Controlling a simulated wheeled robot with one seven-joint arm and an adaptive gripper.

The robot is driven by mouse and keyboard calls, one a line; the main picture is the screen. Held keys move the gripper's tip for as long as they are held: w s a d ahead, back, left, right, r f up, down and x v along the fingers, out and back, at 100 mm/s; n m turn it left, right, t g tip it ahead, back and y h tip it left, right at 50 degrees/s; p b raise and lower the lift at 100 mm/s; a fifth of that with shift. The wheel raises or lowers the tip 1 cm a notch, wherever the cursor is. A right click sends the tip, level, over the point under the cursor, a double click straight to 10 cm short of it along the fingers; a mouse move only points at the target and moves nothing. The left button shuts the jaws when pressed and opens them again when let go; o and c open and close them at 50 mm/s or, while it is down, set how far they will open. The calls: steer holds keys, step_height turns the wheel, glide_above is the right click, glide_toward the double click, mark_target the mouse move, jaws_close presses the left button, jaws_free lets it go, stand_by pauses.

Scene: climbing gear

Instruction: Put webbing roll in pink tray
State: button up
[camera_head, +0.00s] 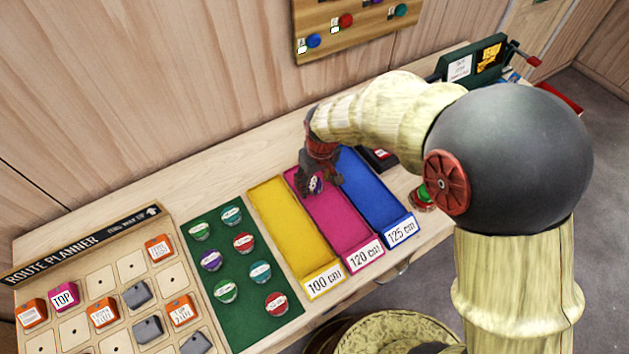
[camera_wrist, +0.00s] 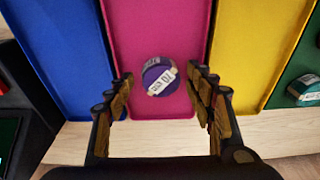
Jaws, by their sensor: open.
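A purple webbing roll (camera_wrist: 158,72) with a white label is over the floor of the pink tray (camera_wrist: 185,25) in the wrist view. In the head view the roll (camera_head: 316,184) shows at the far part of the pink tray (camera_head: 343,222), partly hidden by my gripper (camera_head: 322,180). The tray carries a 120 cm label. In the wrist view my gripper (camera_wrist: 161,80) is open, with one finger on each side of the roll and visible gaps between. The roll seems to rest on the tray floor, but the exact contact is hard to tell.
A yellow tray (camera_head: 285,225) and a blue tray (camera_head: 375,195) flank the pink one. A green mat (camera_head: 228,268) holds several rolls. The route planner board (camera_head: 85,285) is at left. A green-topped roll (camera_head: 422,195) lies right of the blue tray.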

mark_target(318, 188)
step_height(318, 188, up, 12)
steer(key=s+d+p, duration=0.1)
steer(key=p, duration=0.2)
steer(key=s+d+r+m+t, duration=0.25)
steer(key=s+d+r, duration=0.35)
steer(key=d+r, duration=0.55)
steer(key=s+d+r+m+t, duration=0.1)
steer(key=s+d+m, duration=0.1)
steer(key=s+d, duration=0.3)
steer(key=s+d+r+m+h, duration=0.1)
steer(key=s+d+r+m, duration=0.1)
steer(key=s+d, duration=0.4)
steer(key=shift+s+d+r+m+t, duration=0.15)
steer(key=shift+s+r+m+t, duration=0.25)
steer(key=shift+s, duration=0.5)
